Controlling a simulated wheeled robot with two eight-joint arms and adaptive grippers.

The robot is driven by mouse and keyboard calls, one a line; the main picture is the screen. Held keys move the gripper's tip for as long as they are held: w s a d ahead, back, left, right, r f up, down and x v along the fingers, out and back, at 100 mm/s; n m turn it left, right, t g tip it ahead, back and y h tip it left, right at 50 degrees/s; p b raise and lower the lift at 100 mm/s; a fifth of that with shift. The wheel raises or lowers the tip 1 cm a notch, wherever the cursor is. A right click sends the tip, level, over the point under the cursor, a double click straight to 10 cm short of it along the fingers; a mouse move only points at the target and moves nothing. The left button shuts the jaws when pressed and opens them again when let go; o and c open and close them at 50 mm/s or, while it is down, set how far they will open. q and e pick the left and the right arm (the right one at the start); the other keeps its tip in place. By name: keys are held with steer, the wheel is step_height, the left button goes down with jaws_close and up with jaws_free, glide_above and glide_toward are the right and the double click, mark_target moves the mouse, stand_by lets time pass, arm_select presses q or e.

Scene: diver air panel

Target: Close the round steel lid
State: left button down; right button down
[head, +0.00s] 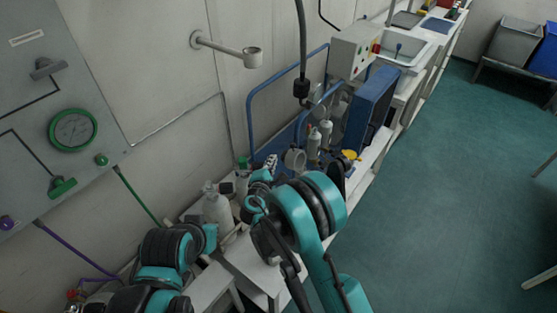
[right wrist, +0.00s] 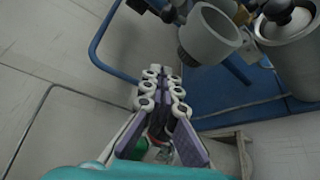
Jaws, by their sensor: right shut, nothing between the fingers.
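A round grey steel piece like a shallow cup (right wrist: 211,36), with a dark knurled knob, shows in the right wrist view. It seems to be the lid, tilted with its open side facing out. In the head view it appears as a small grey round shape (head: 294,158) beside the blue frame. A steel canister (right wrist: 292,50) with a black knob stands to its right in the wrist view. My right gripper (head: 270,163) is shut and empty, just left of the round piece; its fingers (right wrist: 161,75) point up below-left of it, apart from it. My left gripper's fingers do not show.
A blue tube frame (head: 250,110) and a blue box (head: 368,108) stand along the wall. Pale bottles (head: 216,205) stand between my arms. A wall-mounted arm with a cup (head: 252,57) is above. The green floor (head: 460,170) at right is mostly clear.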

mark_target(285, 155)
steer(key=b+x, duration=0.2)
steer(key=x, duration=0.6)
steer(key=d, duration=0.1)
steer(key=s+d+r, duration=0.1)
steer(key=s+d+b, duration=0.1)
steer(key=shift+d+r, duration=0.15)
steer(key=shift+r, duration=0.2)
steer(key=shift+w, duration=0.1)
